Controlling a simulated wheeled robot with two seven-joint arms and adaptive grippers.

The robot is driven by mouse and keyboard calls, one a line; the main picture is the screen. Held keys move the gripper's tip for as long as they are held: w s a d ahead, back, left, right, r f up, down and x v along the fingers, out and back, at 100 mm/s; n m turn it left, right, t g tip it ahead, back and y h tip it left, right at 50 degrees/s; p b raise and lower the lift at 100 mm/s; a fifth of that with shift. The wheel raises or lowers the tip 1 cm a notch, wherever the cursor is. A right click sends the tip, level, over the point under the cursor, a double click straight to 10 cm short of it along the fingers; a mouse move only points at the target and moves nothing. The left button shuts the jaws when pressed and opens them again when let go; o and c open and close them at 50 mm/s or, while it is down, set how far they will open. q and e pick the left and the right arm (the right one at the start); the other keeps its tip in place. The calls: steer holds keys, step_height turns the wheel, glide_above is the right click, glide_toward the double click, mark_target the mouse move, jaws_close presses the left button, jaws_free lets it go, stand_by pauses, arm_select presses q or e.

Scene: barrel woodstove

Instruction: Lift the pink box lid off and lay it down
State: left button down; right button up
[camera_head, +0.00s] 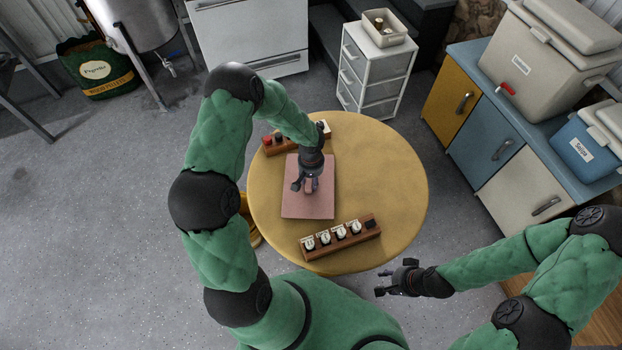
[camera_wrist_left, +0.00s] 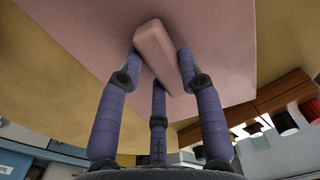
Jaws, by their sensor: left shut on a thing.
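The pink box lid (camera_head: 322,207) is a flat pink square with a raised bar handle at its middle, over the round table. My left gripper (camera_head: 308,187) points down at the middle of the lid and is shut on its handle. In the left wrist view the fingers (camera_wrist_left: 157,75) stand on either side of the pink handle (camera_wrist_left: 155,48), with the lid (camera_wrist_left: 100,35) behind it. The box under the lid is hidden, and I cannot tell whether the lid is raised. My right gripper (camera_head: 388,282) is empty beside the table's front right edge, its fingers apart.
On the round yellow table (camera_head: 385,180), a wooden rack (camera_head: 340,238) with several labelled pieces lies in front of the lid. Another wooden rack (camera_head: 283,147) lies behind it. The table's right side is clear. A white drawer unit (camera_head: 375,70) stands behind the table.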

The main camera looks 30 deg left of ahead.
arm_select(q)
steer(key=shift+f+b, duration=0.9)
steer(key=shift+b, duration=0.05)
stand_by(0.4)
steer(key=c, duration=0.7)
jaws_free()
steer(key=shift+c, duration=0.2)
steer(key=shift+r, duration=0.1)
step_height(320, 180, up, 12)
